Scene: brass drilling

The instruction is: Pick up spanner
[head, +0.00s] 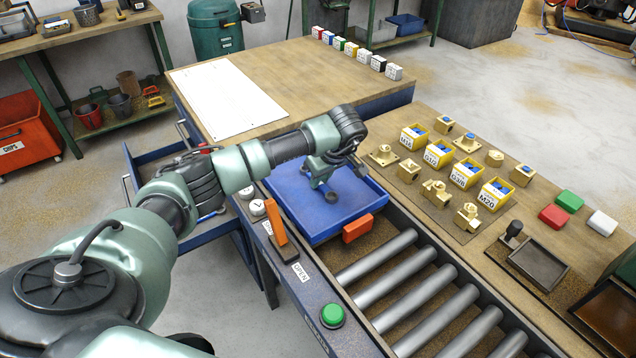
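My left gripper (343,181) reaches in from the left and hangs low over the blue tray (297,212). Its two dark fingertips stand apart, and I see nothing held between them. I cannot clearly make out a spanner. A small pale and blue item (210,216) shows in the open drawer (190,236) on the left, partly behind my arm, too small to identify. My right gripper is not in view.
The tray sits at the head of a roller conveyor (408,279), with an orange block (357,228) at its edge. Yellow bins (465,174) and brass parts (437,193) stand on the right bench. A green button (332,315) is in front. The wooden table behind is mostly clear.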

